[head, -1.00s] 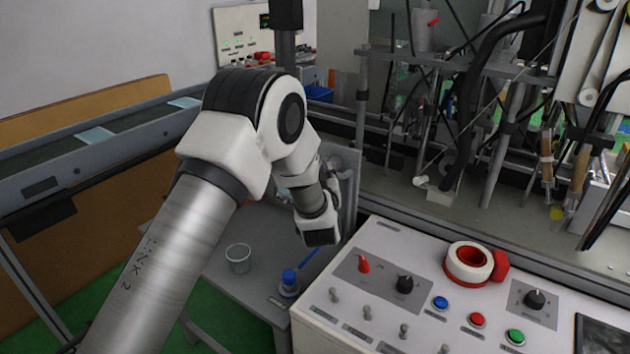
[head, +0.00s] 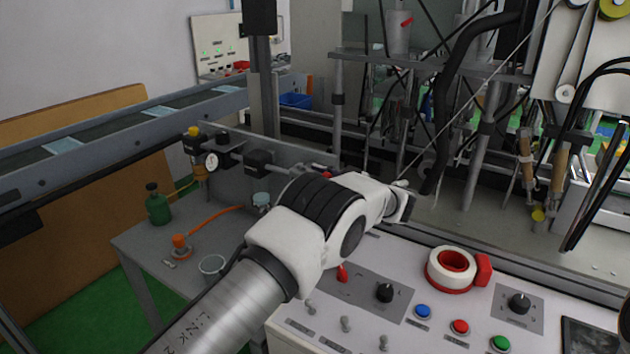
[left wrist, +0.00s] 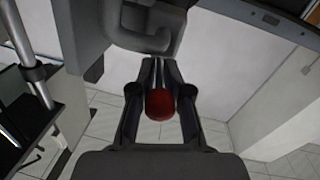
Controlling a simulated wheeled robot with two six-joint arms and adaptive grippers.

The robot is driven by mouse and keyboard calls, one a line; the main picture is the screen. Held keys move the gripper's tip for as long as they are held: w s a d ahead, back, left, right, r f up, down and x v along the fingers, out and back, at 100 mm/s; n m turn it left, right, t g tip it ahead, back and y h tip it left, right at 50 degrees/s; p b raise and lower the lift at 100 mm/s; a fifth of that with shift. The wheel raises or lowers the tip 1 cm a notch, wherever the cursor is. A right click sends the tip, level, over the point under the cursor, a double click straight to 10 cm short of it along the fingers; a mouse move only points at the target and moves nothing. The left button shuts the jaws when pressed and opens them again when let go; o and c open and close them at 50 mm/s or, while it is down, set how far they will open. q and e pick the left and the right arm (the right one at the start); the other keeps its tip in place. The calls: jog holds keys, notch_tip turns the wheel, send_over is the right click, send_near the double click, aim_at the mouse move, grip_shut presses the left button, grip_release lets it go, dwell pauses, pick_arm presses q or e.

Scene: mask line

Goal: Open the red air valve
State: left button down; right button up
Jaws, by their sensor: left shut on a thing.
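The red knob of the air valve (left wrist: 160,104) shows in the left wrist view, between the dark fingers of my left gripper (left wrist: 160,84). The gripper is shut on it, and the fingers hide part of its stem. In the head view a small red part (head: 326,174) shows just behind my left arm, beside the air line. I cannot tell whether it is the same knob. My left arm reaches in from the left and hides much of that area, and its fingers are not clear there. My right gripper is not in view.
The air line has a gauge (head: 211,161) and a black block (head: 259,163). A green bottle (head: 158,206) and a clear cup (head: 212,267) stand on the grey table (head: 140,243). A control panel (head: 390,330) with buttons and red-and-white tape (head: 451,268) lies right of my arm.

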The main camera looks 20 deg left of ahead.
pick_arm(q)
jog(key=shift+w+d+f+n+g+b, duration=0.1)
jog(key=shift+w+f+n+g+b, duration=0.2)
jog(key=shift+g, duration=0.3)
jog(key=shift+w+d+f+n+g+b, duration=0.1)
jog(key=shift+w+n+g+b, duration=0.1)
jog(key=shift+n+g+b, duration=0.3)
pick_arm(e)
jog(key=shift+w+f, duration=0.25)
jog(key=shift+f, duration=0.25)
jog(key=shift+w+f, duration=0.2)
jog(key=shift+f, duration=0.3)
pick_arm(q)
jog(key=shift+r, duration=0.1)
jog(key=c, duration=1.5)
grip_release()
jog(key=shift+r, duration=0.1)
jog(key=shift+o, duration=1.1)
jog(key=shift+d, duration=0.15)
notch_tip(320, 180, up, 10)
jog(key=shift+d+r, duration=0.15)
jog(key=shift+d, duration=0.1)
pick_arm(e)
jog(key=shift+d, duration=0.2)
